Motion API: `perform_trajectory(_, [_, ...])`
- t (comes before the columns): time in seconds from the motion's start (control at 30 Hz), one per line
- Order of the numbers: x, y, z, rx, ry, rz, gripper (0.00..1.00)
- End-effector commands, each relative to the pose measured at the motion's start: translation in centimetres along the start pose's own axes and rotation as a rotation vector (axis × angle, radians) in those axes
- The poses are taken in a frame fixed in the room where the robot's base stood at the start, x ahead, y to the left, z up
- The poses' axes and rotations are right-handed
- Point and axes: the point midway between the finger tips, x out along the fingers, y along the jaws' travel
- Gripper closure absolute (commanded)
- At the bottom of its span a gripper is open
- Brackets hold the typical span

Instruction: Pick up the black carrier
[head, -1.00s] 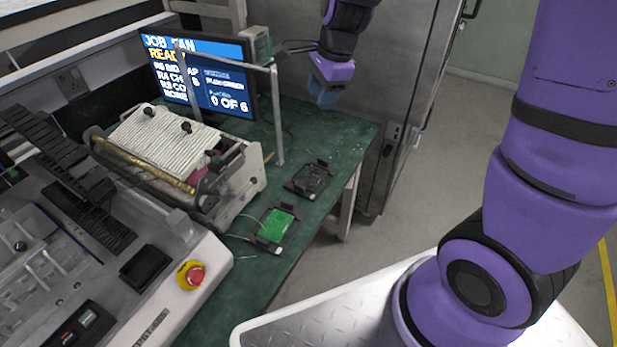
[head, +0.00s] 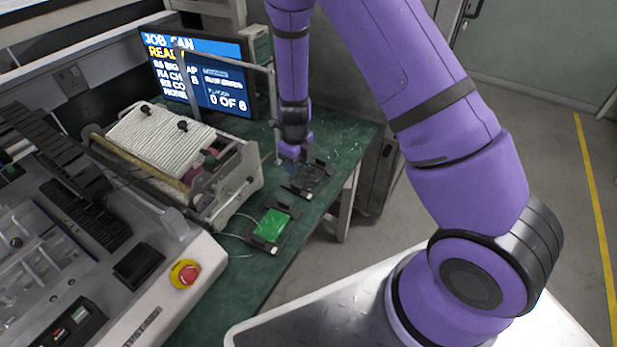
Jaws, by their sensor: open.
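The black carrier (head: 312,179) lies flat on the green bench top (head: 345,137), near its right edge. A second dark carrier holding a green board (head: 270,227) lies nearer to me. My gripper (head: 291,168) points down at the upper left of the black carrier, just above or beside it. Part of the carrier's far left side is hidden by the gripper.
A roller machine (head: 165,150) stands left of the carriers. A monitor (head: 200,75) and a metal frame stand behind it. A grey machine with a red button (head: 188,274) fills the lower left. A grey cabinet stands beyond the bench's right edge.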

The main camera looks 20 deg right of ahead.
Motion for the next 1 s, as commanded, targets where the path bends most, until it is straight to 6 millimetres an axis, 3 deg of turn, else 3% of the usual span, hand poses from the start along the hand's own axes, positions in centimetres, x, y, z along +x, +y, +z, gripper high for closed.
perform_trajectory(0.2, [3.2, -0.1, 0.0, 0.0, 0.001, 0.001, 0.55])
perform_trajectory(0.47, [4.9, 0.0, 0.0, -0.001, 0.0, 0.002, 0.55])
perform_trajectory(0.73, [8.5, 0.2, 0.1, -0.001, 0.001, 0.002, 0.55])
perform_trajectory(1.0, [9.5, 0.2, 0.2, -0.003, -0.001, 0.001, 0.55])
